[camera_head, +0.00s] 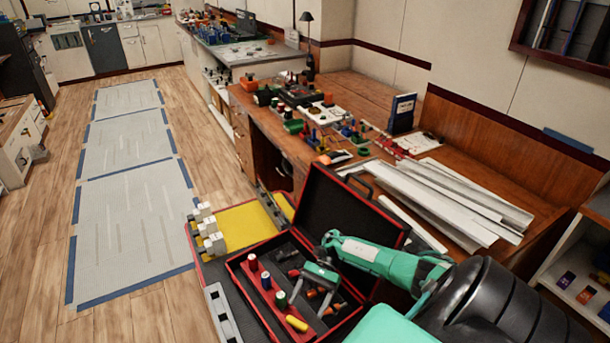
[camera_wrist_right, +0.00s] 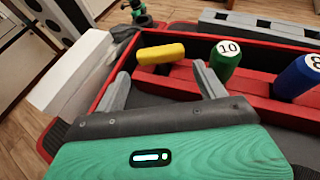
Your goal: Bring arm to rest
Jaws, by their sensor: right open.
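My right gripper (camera_head: 312,303) hangs over the open red-edged case (camera_head: 236,273) with its fingers apart. In the right wrist view, the two grey fingertips (camera_wrist_right: 164,82) are spread with nothing between them. Beyond them a yellow cylinder (camera_wrist_right: 160,53) lies on its side, and a green cylinder marked 10 (camera_wrist_right: 226,58) and a blue one marked 8 (camera_wrist_right: 300,78) stand in the case. My right arm (camera_head: 375,258) reaches in from the right, in front of the case's raised black lid (camera_head: 330,205). The left gripper does not show.
A yellow panel (camera_head: 245,228) with several white breakers (camera_head: 211,238) adjoins the case. Long metal channels (camera_head: 440,200) lie on the wooden bench (camera_head: 350,90) behind the lid, among small parts. Open floor (camera_head: 50,230) lies at the left.

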